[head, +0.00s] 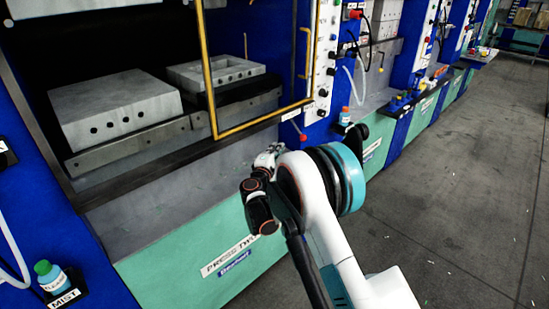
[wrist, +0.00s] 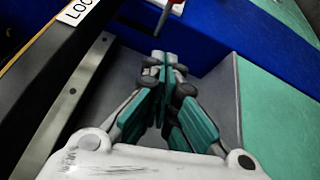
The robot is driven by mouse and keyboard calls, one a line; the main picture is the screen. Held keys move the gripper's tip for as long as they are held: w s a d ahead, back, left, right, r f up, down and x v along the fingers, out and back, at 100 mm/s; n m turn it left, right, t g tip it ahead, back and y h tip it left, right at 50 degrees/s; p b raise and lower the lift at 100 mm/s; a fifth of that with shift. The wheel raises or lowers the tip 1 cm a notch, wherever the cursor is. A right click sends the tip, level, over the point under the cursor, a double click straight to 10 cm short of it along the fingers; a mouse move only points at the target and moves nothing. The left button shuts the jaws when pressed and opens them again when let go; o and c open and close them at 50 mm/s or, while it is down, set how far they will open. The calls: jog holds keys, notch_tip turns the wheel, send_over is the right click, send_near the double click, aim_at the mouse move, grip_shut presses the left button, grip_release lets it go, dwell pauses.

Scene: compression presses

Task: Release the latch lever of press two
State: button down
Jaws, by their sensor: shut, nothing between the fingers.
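Press two is the near press, with its name plate (head: 230,256) on the green front panel. A short lever with a red tip (head: 303,137) sticks out low on the press's blue right column. In the wrist view a red-tipped lever (wrist: 177,8) shows at the top edge, just beyond my fingertips and cut off by the frame. My gripper (head: 270,155) is in front of the press, left of and below the lever. In the wrist view my gripper (wrist: 162,60) has its fingers together and holds nothing. A gap shows between fingertips and lever.
A yellow-framed guard (head: 213,90) hangs over the press opening, beside two grey die blocks (head: 115,105). A label starting "LOC" (wrist: 78,12) is near the fingers. Bottles stand on brackets at both sides, one green-capped (head: 50,276). Grey floor (head: 450,190) is open at right.

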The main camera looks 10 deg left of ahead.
jog(key=w+d+r+b, duration=0.1)
jog(key=w+d+b, duration=0.1)
jog(key=w+d, duration=0.2)
jog(key=shift+d, duration=0.35)
